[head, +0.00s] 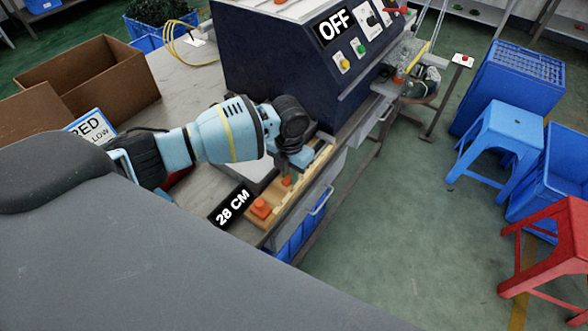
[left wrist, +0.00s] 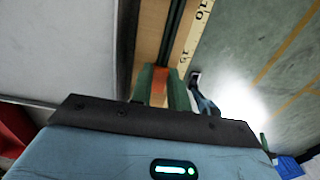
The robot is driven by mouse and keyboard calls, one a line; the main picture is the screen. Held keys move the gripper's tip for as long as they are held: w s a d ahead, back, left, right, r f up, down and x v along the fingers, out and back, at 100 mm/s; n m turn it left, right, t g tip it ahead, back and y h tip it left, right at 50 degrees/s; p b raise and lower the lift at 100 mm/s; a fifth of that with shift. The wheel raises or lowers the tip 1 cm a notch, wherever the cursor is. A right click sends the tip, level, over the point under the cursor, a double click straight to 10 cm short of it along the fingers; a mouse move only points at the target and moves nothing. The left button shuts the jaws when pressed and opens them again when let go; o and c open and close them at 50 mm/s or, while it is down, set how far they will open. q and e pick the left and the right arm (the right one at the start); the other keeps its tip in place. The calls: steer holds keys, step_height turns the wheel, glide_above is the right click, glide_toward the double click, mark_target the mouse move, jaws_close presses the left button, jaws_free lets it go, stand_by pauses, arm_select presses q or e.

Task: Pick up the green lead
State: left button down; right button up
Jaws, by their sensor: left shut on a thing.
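My left gripper (head: 290,178) is low over a wooden board (head: 268,217) on the bench's front edge, fingers pointing down. In the left wrist view, my left gripper (left wrist: 160,88) is shut on a narrow thing, which I take to be the green lead. A bit of green (head: 287,180) shows at the fingertips in the head view. A dark strand (left wrist: 172,30) runs along the board away from the fingers. An orange piece (left wrist: 160,73) shows between the fingers; I cannot tell if it belongs to the lead. My right gripper is not in view.
An orange block (head: 261,208) sits on the board's near end, beside a "28 CM" sign (head: 233,206). A dark blue machine marked OFF (head: 270,70) stands behind. Cardboard boxes (head: 95,75) are at left; blue and red stools (head: 548,240) stand at right.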

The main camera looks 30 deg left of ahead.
arm_select(q)
steer(key=shift+r, duration=0.55)
step_height(320, 180, up, 2)
steer(key=shift+r, duration=0.15)
steer(key=s+d, duration=0.3)
steer(key=d, duration=0.4)
steer(key=s+d+r, duration=0.1)
steer(key=s+d, duration=0.2)
steer(key=d, duration=0.4)
steer(key=shift+s+d+r+b, duration=0.15)
steer(key=shift+d+r+b, duration=0.1)
steer(key=shift+d+b, duration=0.15)
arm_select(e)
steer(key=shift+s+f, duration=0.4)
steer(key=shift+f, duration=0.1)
arm_select(q)
steer(key=shift+a, duration=0.1)
